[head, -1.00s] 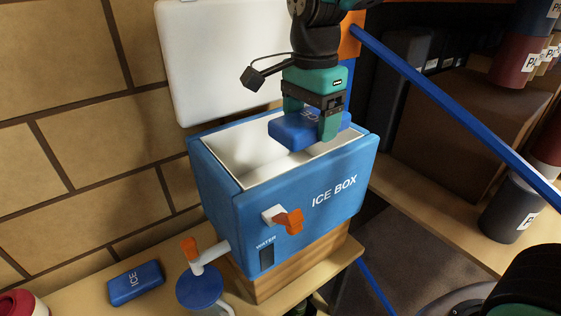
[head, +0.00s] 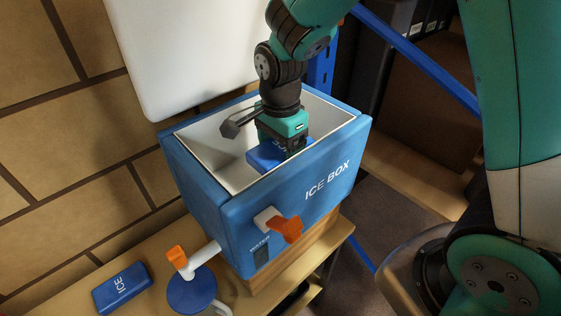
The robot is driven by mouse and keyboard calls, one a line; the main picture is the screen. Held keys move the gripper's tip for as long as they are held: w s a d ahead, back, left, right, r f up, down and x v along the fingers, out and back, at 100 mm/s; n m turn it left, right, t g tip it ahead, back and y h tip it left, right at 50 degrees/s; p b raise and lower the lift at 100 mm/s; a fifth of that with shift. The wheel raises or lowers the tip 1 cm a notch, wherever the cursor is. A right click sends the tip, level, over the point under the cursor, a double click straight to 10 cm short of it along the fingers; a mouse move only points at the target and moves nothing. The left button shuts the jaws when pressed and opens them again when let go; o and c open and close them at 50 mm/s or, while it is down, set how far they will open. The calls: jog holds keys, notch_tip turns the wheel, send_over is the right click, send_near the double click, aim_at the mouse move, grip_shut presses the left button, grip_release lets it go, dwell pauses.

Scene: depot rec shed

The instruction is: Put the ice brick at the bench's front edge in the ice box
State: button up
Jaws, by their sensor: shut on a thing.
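The blue ice box (head: 285,212) stands on a wooden block with its white lid (head: 190,50) raised behind it. My gripper (head: 277,155) reaches down into the open box and is shut on a blue ice brick (head: 262,158). The brick is below the rim level, toward the right part of the opening; its underside and the box floor below it are hidden. A second blue brick marked ICE (head: 122,288) lies on the bench (head: 165,247) to the left of the box.
An orange latch (head: 287,229) juts from the box front. A blue bar (head: 420,60) slants at upper right.

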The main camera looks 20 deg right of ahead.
jog(key=shift+f, duration=2.6)
jog(key=shift+f, duration=0.2)
jog(key=o, duration=1.1)
notch_tip(320, 180, up, 12)
jog(key=shift+r+b, duration=0.2)
jog(key=shift+b, duration=0.1)
